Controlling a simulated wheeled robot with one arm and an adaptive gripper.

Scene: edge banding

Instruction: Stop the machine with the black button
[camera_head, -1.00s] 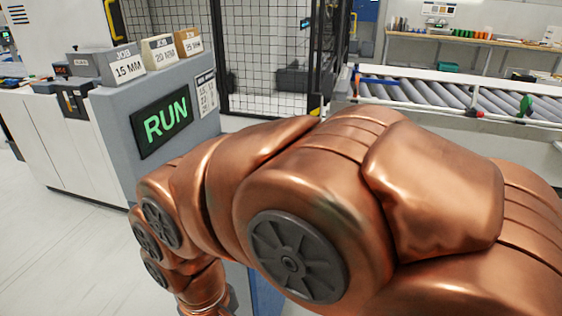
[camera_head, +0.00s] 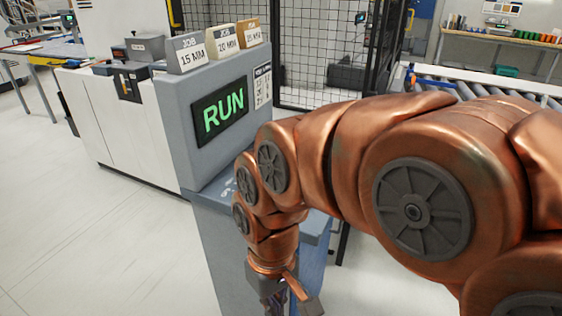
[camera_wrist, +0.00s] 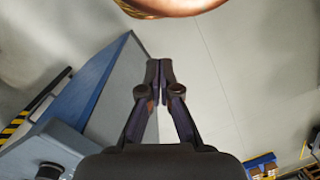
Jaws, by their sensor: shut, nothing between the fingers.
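The machine's grey control console (camera_head: 190,135) stands left of centre in the head view. Its screen (camera_head: 220,112) reads RUN in green. My gripper (camera_head: 282,305) hangs low at the bottom of the head view, in front of the console and partly cut off. In the wrist view my gripper (camera_wrist: 160,66) is shut and empty, its fingertips together over the floor. A small dark round knob (camera_wrist: 48,171), perhaps the black button, sits on a grey surface at the lower left, apart from the fingers. No black button is clear in the head view; my arm hides part of the console.
Job cards (camera_head: 187,52) stand on top of the console. A black mesh fence (camera_head: 320,50) and a roller conveyor (camera_head: 480,85) lie behind my arm. Bare floor (camera_head: 90,230) is open at left. A blue-edged grey panel (camera_wrist: 95,90) stands beside the fingers.

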